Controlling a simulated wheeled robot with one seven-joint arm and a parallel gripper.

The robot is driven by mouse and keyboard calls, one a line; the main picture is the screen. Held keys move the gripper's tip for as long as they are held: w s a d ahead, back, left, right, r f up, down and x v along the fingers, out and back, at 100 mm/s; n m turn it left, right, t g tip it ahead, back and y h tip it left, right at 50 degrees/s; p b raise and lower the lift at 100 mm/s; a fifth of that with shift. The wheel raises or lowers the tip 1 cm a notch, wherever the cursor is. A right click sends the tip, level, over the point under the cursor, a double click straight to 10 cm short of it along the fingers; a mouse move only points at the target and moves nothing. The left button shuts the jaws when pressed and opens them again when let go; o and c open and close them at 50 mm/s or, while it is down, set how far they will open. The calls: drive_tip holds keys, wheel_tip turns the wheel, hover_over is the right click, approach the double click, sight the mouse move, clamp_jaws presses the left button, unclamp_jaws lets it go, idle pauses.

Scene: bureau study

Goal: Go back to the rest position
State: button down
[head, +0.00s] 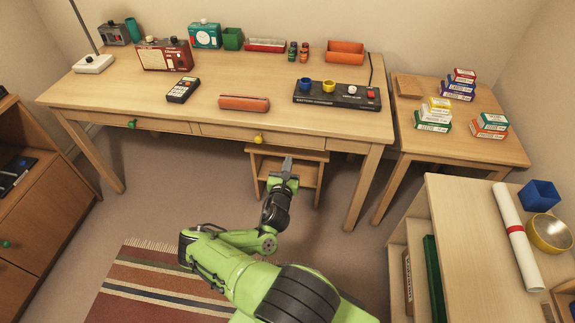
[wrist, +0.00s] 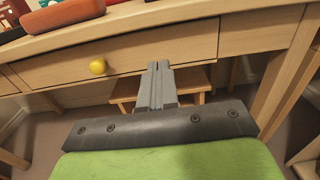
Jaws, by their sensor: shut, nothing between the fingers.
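My gripper (head: 288,164) is shut and empty. It is in front of the desk, a little below the height of the drawers, with the small wooden stool (head: 309,172) behind it in the head view. In the wrist view the two grey fingers of my gripper (wrist: 158,80) lie together, pointing at the desk front. The drawer with the yellow knob (head: 258,138) looks closed; its knob also shows in the wrist view (wrist: 97,66), left of the fingers. My gripper looks apart from the desk and the knob.
The desk (head: 200,105) carries a black control box (head: 335,95), an orange case (head: 244,103) and several other items. A side table (head: 470,145) with small boxes stands right. A shelf unit (head: 460,220) is near on the right, a wooden cabinet (head: 40,215) on the left. A striped rug (head: 150,285) covers floor.

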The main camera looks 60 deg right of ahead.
drive_tip(key=shift+s+a+f, duration=0.1)
drive_tip(key=shift+s+a, duration=0.2)
drive_tip(key=shift+a, duration=0.3)
drive_tip(key=s+a+r+m+g+y+p, duration=0.2)
drive_tip(key=a+r+m+g+p, duration=0.15)
drive_tip(key=r+m+g, duration=1.05)
drive_tip(key=a+r+m+t+y+p, duration=0.3)
drive_tip(key=a+r+m+t+y, duration=0.25)
drive_tip(key=a+r, duration=0.6)
drive_tip(key=a+r+m+t+y+p, duration=0.3)
drive_tip(key=a+r+m+t+y, duration=0.35)
drive_tip(key=a, duration=0.85)
drive_tip(key=s+a+r+n+y+p, duration=0.2)
drive_tip(key=s+a+r+n, duration=0.1)
drive_tip(key=s+a+r, duration=0.6)
drive_tip(key=shift+a+r+t+y, duration=0.15)
drive_tip(key=shift+r+t+y, duration=0.15)
drive_tip(key=shift+r, duration=0.55)
